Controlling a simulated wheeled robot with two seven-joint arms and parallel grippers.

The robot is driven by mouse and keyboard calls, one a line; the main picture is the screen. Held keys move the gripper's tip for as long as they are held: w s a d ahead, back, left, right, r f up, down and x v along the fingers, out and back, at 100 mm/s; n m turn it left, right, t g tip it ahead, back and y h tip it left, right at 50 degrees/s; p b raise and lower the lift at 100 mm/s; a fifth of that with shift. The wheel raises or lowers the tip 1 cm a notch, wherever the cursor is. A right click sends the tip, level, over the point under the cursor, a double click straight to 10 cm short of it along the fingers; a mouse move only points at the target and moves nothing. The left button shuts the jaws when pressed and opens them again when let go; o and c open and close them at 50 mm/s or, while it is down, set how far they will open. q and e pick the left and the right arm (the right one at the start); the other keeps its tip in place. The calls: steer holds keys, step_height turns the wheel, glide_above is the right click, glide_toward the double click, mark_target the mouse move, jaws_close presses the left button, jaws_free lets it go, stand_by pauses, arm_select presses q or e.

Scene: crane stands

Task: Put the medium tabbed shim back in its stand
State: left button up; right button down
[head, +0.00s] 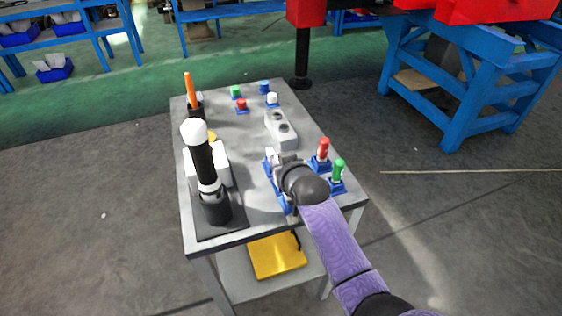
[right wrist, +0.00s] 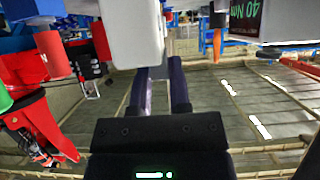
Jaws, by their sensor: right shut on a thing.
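My right gripper (head: 279,161) is over the near right part of the grey table, its fingers mostly hidden behind my wrist in the head view. In the right wrist view its two dark fingers (right wrist: 160,88) are shut on a white piece (right wrist: 132,32), which rises above the fingertips. I cannot tell from its shape whether this is the medium tabbed shim. Blue stands (head: 268,170) show beside and below the gripper, partly covered by it. I cannot tell whether the white piece touches a stand. My left gripper is not in view.
A red cylinder (head: 323,149) and a green cylinder (head: 339,170) stand in blue holders right of the gripper. A grey block with round holes (head: 281,130) lies behind it. A tall black-and-white tool (head: 205,165) stands left. Small coloured pieces (head: 241,104) are at the back.

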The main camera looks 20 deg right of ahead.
steer(key=shift+f+b, duration=0.8)
steer(key=shift+f, duration=0.65)
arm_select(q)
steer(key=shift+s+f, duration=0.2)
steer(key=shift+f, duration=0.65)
arm_select(e)
steer(key=shift+c, duration=2.4)
jaws_free()
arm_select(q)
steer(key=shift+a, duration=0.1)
arm_select(e)
steer(key=s+r+p, duration=0.1)
steer(key=p, duration=0.2)
steer(key=shift+s+r, duration=0.3)
steer(key=shift+s, duration=0.1)
steer(key=p+v, duration=0.2)
steer(key=shift+s+p, duration=0.1)
steer(key=shift+p, duration=0.3)
steer(key=shift+s+r, duration=0.1)
steer(key=shift+s, duration=0.15)
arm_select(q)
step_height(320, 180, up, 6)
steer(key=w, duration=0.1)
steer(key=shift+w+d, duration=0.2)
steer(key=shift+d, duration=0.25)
arm_select(e)
steer(key=shift+s, duration=0.1)
steer(key=shift+f, duration=0.2)
